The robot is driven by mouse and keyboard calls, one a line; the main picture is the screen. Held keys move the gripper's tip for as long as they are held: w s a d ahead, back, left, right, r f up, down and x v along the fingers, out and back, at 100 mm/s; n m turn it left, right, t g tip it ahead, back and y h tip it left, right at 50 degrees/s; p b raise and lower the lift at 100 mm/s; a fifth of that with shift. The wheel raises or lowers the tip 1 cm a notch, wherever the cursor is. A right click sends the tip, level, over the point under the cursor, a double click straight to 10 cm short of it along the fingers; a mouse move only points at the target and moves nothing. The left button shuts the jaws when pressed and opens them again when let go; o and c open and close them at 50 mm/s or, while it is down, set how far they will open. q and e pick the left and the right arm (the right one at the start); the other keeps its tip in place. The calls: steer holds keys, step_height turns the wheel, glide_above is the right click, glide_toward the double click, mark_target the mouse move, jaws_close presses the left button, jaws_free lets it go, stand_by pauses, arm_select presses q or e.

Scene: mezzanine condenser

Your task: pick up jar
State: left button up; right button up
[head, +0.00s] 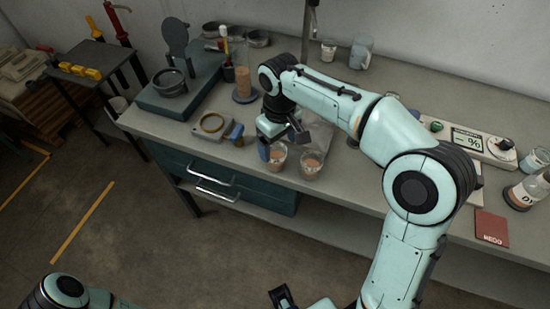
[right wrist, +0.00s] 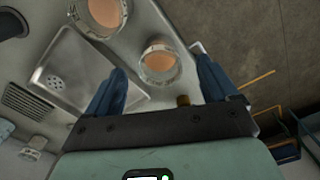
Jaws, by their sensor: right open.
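Two clear glass jars with orange-brown contents stand upright near the bench's front edge: a left jar (head: 279,160) and a right jar (head: 311,167). My right gripper (head: 277,146) is at the left jar, partly covering it in the head view. In the right wrist view, the open blue fingers (right wrist: 161,85) point towards the left jar (right wrist: 160,63), which shows beyond and between their tips. Contact is not visible. The right jar (right wrist: 106,14) is cut by the top edge there. My left gripper (head: 283,297) seems to show only partly at the bottom edge; its jaws are unclear.
A steel sink (right wrist: 70,75) lies beside the jars. A round-dish device (head: 212,125) and a tall glass cylinder (head: 243,80) stand left and behind. A meter (head: 467,140) and red book (head: 491,228) are at right. Blue drawers (head: 215,180) sit below the bench.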

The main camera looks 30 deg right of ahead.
mark_target(276, 155)
steer(key=f, duration=0.2)
steer(key=w+f, duration=0.1)
steer(key=f, duration=0.4)
steer(key=shift+w+f+b, duration=0.1)
steer(key=shift+w+b, duration=0.15)
steer(key=shift+b, duration=0.1)
steer(key=shift+f, duration=0.4)
steer(key=c, duration=1.1)
